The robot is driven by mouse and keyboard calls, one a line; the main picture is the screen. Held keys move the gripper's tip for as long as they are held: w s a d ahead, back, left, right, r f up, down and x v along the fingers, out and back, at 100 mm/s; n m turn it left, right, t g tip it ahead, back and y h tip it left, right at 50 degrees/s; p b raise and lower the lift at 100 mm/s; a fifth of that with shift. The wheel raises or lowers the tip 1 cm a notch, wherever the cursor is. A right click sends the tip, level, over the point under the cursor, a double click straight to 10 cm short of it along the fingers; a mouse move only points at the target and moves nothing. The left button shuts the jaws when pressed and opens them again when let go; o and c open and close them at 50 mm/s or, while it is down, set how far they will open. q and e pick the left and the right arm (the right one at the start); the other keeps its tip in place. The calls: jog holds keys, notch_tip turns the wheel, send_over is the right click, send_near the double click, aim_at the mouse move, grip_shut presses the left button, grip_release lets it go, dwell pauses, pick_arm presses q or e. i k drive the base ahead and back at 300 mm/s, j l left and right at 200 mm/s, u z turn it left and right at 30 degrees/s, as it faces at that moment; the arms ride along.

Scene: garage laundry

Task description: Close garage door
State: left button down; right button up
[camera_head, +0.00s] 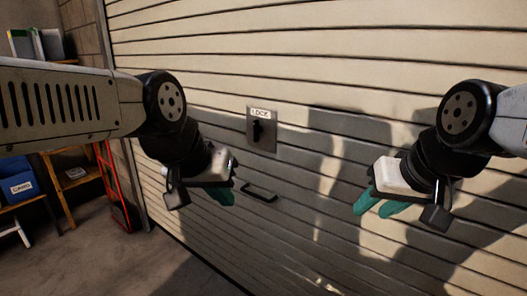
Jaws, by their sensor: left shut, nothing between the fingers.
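The garage door (330,60) is a wall of pale horizontal slats that fills most of the view, and it looks lowered. A metal lock plate marked LOCK (262,140), with a black knob, is on it. A black pull handle (259,192) sits below the plate. My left gripper (224,195), with teal fingertips, is shut and empty just left of the handle, apart from it in the picture. My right gripper (380,204) is to the right of the handle, its two teal fingers apart and empty. The door's bottom edge is partly out of view.
Grey concrete floor (120,260) is clear at the lower left. Shadows of my arms fall on the door.

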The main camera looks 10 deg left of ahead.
aim_at(334, 88)
jog(key=i+j, duration=0.15)
jog(key=j, duration=0.2)
jog(key=i+j, duration=0.2)
jog(key=j, duration=0.2)
jog(key=i+j, duration=0.15)
jog(key=j, duration=0.2)
jog(key=i+j+z, duration=0.1)
jog(key=j, duration=0.25)
jog(key=i+j, duration=0.25)
jog(key=j, duration=0.15)
jog(key=i+j, duration=0.15)
jog(key=j, duration=0.2)
jog(key=i+j, duration=0.2)
jog(key=j, duration=0.2)
jog(key=i+j, duration=0.2)
jog(key=j, duration=0.15)
jog(key=i+j, duration=0.2)
jog(key=i+j+z, duration=0.1)
jog(key=j, duration=0.35)
jog(key=i+j, duration=0.45)
jog(key=j, duration=0.25)
